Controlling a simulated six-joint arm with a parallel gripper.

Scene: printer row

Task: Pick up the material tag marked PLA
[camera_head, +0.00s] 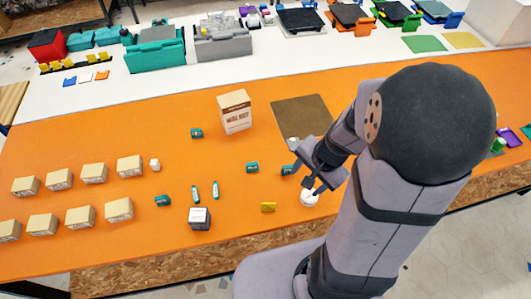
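No lettering that reads PLA can be made out at this size, so I cannot tell which piece is the tag. Small flat blue (69,81), white (85,77) and orange (102,75) pieces lie in a row on the white surface at the upper left. A small yellow piece (268,207) lies on the orange table, left of my gripper. My gripper (313,187) points down just above a small white round thing (309,199). Its dark fingertips are small, and I cannot tell whether they are apart or whether they touch it.
Several tan boxes (93,173) stand in two rows at the left of the orange table (150,250). A tall carton (235,111), small teal items (197,133), a grey-white box (199,218) and a brown mat (301,115) are nearer the middle. Machines (155,48) line the back.

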